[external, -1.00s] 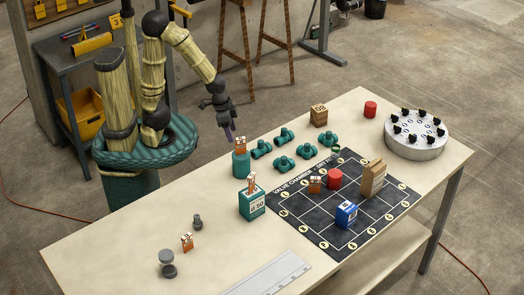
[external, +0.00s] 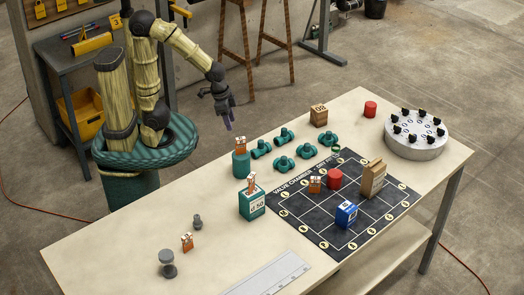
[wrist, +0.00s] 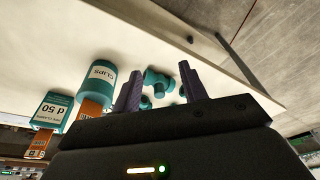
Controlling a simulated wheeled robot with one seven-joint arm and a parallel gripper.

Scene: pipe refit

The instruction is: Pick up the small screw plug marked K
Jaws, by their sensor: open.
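Several small black plugs (external: 406,111) stand in a ring on a round grey stand (external: 414,147) at the far right of the table. Their marks are too small to read, so I cannot tell which one is K. My gripper (external: 230,124) is open and empty in the external view, above the far edge of the table, left of the green fittings and well away from the stand. In the wrist view its two purple fingers (wrist: 160,82) are apart, with green fittings (wrist: 157,78) beyond them. The round stand is not seen in the wrist view.
A green CLIPS can (external: 241,164) and a green box (external: 252,205) stand below my gripper.

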